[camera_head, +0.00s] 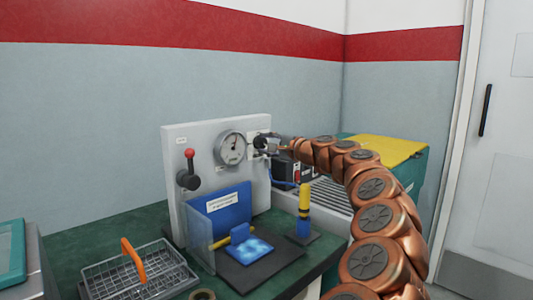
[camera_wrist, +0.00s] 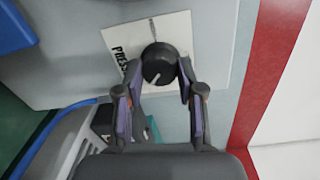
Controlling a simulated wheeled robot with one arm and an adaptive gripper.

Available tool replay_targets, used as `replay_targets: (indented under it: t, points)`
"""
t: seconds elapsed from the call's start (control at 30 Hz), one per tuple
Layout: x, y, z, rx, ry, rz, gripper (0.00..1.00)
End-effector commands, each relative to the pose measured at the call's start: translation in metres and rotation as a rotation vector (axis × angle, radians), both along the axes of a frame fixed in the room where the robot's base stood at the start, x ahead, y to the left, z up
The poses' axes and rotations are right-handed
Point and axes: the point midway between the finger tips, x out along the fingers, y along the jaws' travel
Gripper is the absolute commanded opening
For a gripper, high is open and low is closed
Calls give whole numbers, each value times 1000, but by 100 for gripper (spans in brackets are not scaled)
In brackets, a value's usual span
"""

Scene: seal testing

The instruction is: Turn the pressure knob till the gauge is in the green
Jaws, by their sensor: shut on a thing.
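The black pressure knob (camera_wrist: 158,62) sits on a white label plate on the grey panel, with a pale pointer line on its face. My gripper (camera_wrist: 162,92) is shut on the knob, with a finger on each side of it in the wrist view. In the head view my gripper (camera_head: 267,146) is at the panel's upper right and mostly covers the knob (camera_head: 260,141). The round gauge (camera_head: 231,148) is on the panel just left of the knob. Its needle and any green zone are too small to read.
A red-tipped lever (camera_head: 189,170) is on the panel's left. Below are a blue fixture (camera_head: 222,212) and a yellow-and-blue tool (camera_head: 304,208). A wire basket (camera_head: 140,275) with an orange handle stands at the front left. A green bin with a yellow lid (camera_head: 385,149) stands behind my arm.

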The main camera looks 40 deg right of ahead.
Motion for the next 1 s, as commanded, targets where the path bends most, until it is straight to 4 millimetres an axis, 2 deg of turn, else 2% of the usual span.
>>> replay_targets:
  t: [0.13,1.0]
  points:
    - [1,2,-5,-139,2,3,3]
    - [0,2,-3,-952,19,1,3]
